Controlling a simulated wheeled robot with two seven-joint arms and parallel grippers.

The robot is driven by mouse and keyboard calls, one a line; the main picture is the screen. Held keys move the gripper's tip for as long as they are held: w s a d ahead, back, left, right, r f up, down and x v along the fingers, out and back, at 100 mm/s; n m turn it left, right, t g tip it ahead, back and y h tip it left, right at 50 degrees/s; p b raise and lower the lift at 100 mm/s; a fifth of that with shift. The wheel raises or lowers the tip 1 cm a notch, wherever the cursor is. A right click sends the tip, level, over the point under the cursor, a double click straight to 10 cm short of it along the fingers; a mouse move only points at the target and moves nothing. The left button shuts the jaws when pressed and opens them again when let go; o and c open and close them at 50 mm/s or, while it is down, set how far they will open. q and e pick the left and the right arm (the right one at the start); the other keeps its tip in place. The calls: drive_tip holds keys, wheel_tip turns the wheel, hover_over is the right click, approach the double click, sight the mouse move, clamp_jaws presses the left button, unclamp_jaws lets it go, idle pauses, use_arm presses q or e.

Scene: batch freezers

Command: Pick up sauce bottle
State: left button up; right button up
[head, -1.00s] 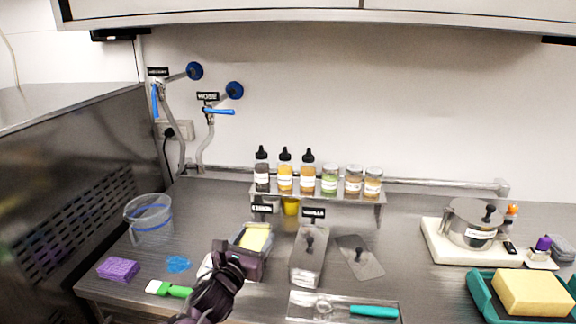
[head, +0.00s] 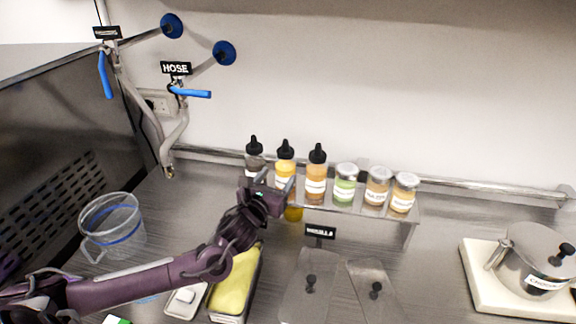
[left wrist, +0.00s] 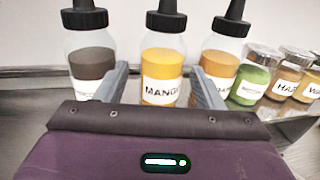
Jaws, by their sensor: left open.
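Three sauce bottles with black nozzle caps stand upright on a small raised shelf (head: 345,209): a dark one (head: 254,158), a yellow one (head: 285,164) and an orange one (head: 316,178). In the left wrist view, the yellow bottle (left wrist: 162,68) has a label starting "MANG" and stands between the fingers, centred. The dark bottle (left wrist: 91,58) is left of it and the orange bottle (left wrist: 221,58) right. My left gripper (head: 277,181) is open and empty, in front of the yellow bottle at lower-body height; the fingers partly cover the neighbouring bottles. Whether they touch any bottle, I cannot tell.
Several lidded jars (head: 377,186) stand right of the bottles on the shelf. A clear jug (head: 112,228) is at left, a tub with yellow contents (head: 234,284) below my arm. A pot (head: 535,262) sits at right. A wall rail runs behind.

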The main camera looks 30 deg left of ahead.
sight(281, 172)
use_arm(q)
drive_tip(key=shift+w+r, duration=0.1)
drive_tip(key=shift+w, duration=0.2)
drive_tip(key=shift+w+r+p, duration=0.15)
drive_tip(key=shift+w+p, duration=0.05)
drive_tip(key=shift+p, duration=0.1)
drive_tip(key=w+p, duration=0.2)
drive_tip(key=w, duration=0.2)
drive_tip(key=shift+w, duration=0.15)
drive_tip(key=shift+w+f, duration=0.2)
drive_tip(key=shift+w, duration=0.05)
drive_tip(key=shift+s, duration=0.1)
use_arm(e)
drive_tip(key=r, duration=0.1)
drive_tip(key=w+r, duration=0.1)
drive_tip(key=r, duration=0.1)
drive_tip(key=shift+w+d, duration=0.1)
use_arm(q)
drive_tip(key=shift+a, duration=0.1)
drive_tip(key=shift+c, duration=0.4)
drive_tip(key=shift+r, duration=0.1)
drive_tip(key=c, duration=0.7)
use_arm(e)
drive_tip(key=shift+s+a, duration=0.25)
use_arm(q)
drive_tip(key=shift+o, duration=0.2)
